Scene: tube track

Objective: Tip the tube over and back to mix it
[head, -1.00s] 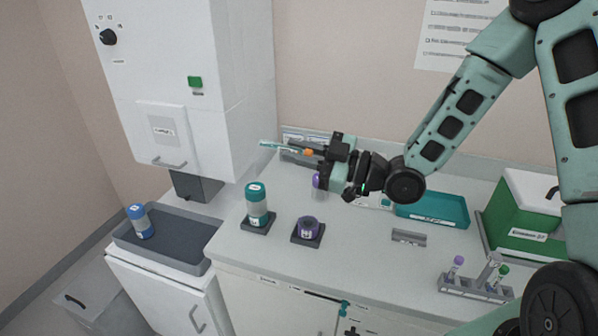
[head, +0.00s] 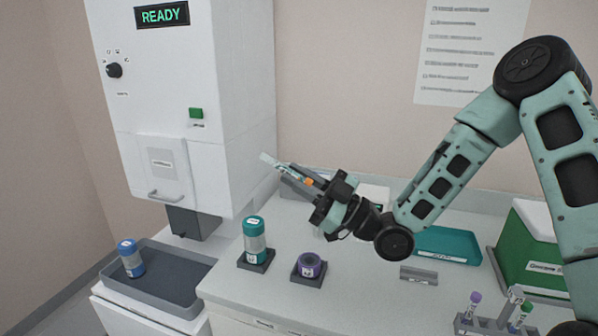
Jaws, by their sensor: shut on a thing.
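My gripper (head: 290,174) is raised above the counter, pointing up and to the left. It is shut on the tube (head: 269,160), a slim pale piece with a teal tint whose end shows beyond the fingertips. The tube is tilted along with the fingers. Much of it is hidden by the fingers, and its contents are too small to tell. A small orange patch (head: 308,182) shows at the fingers.
A teal-topped canister (head: 255,240) and a low purple container (head: 309,265) stand on dark bases below. A blue canister (head: 131,259) stands in the grey tray (head: 195,310). A white machine (head: 165,80) reads READY. A tube rack (head: 480,325) stands front right.

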